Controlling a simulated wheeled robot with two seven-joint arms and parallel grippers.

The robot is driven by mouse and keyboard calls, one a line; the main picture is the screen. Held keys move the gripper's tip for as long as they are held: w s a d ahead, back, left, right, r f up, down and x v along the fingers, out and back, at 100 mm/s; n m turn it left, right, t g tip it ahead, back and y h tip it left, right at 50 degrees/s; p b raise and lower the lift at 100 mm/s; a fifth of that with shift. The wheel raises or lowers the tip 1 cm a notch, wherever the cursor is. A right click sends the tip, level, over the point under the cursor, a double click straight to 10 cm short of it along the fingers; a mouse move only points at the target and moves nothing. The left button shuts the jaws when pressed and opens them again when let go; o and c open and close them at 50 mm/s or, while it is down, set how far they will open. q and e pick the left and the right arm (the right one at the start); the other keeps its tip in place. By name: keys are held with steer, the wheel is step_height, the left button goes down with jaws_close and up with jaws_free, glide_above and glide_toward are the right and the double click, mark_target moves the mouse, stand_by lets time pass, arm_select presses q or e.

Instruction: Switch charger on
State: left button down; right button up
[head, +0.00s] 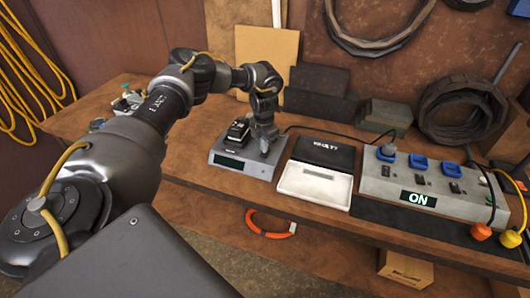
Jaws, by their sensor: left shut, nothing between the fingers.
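A grey flat unit (222,161) with a dark front display sits on the workbench, and a black battery-like block (238,131) stands on its top. My left gripper (265,152) points down at the right side of this unit, beside the block. It is shut and empty; whether its tips touch the unit I cannot tell. To the right stands a long grey box (455,203) with blue sockets, several small dark switches and a lit display reading "ON" (419,198). Which of the two units is the charger is not labelled legibly. My right gripper is not in view.
A tray (312,185) with a black lid that seems to read "FAULTY" lies between the two units. An orange ring (270,234) hangs at the bench's front edge. Dark blocks and coiled hoses stand behind.

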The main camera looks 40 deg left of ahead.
arm_select(q)
steer(key=shift+f+b, duration=0.5)
steer(key=shift+f, duration=0.35)
stand_by(0.7)
step_height(320, 180, up, 7)
steer(key=p, duration=0.6)
stand_by(0.7)
